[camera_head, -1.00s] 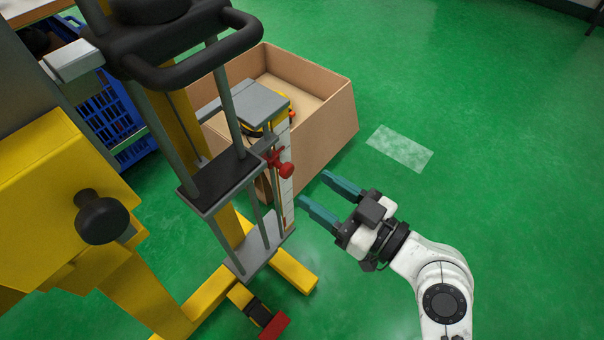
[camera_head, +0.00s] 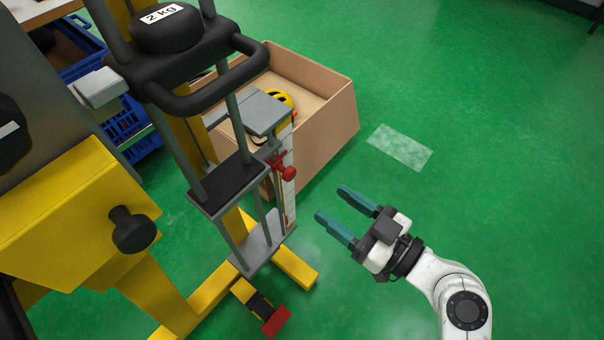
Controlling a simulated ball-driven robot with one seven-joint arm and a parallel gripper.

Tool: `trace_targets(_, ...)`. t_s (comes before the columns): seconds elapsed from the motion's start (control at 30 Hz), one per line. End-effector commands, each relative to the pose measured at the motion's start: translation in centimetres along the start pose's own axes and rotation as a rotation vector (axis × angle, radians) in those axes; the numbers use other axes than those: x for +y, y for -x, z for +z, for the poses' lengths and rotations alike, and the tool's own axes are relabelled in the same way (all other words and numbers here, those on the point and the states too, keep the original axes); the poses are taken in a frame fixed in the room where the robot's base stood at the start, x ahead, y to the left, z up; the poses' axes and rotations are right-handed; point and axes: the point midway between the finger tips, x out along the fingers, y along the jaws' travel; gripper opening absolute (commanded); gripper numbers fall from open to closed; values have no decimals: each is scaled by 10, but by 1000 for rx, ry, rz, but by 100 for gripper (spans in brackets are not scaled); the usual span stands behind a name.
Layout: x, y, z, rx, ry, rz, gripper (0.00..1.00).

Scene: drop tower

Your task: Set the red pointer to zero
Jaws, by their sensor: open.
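The red pointer (camera_head: 287,172) is a small red knob and slider on the drop tower, beside a pale upright scale (camera_head: 289,190). It sits at about the upper-middle part of the visible scale. The scale's marks are too small to read, so I cannot tell where zero is. My gripper (camera_head: 331,204) has teal fingers and is open and empty. It is right of and below the pointer in the picture, apart from it, with its fingers pointing up and left toward the tower.
The tower's black handle (camera_head: 215,85) with a 2 kg weight (camera_head: 164,29) stands above a dark platform (camera_head: 228,184). Yellow base legs (camera_head: 294,267) spread on the green floor.

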Motion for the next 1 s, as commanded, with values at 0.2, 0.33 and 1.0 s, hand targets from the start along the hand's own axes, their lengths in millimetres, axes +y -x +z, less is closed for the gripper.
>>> trace_targets(0.2, -1, -37, 1, 2, 2, -5, 56)
trace_targets(0.33, -1, -61, 1, 2, 2, -4, 56)
trace_targets(1.0, 0, -100, 0, 0, 1, -1, 56)
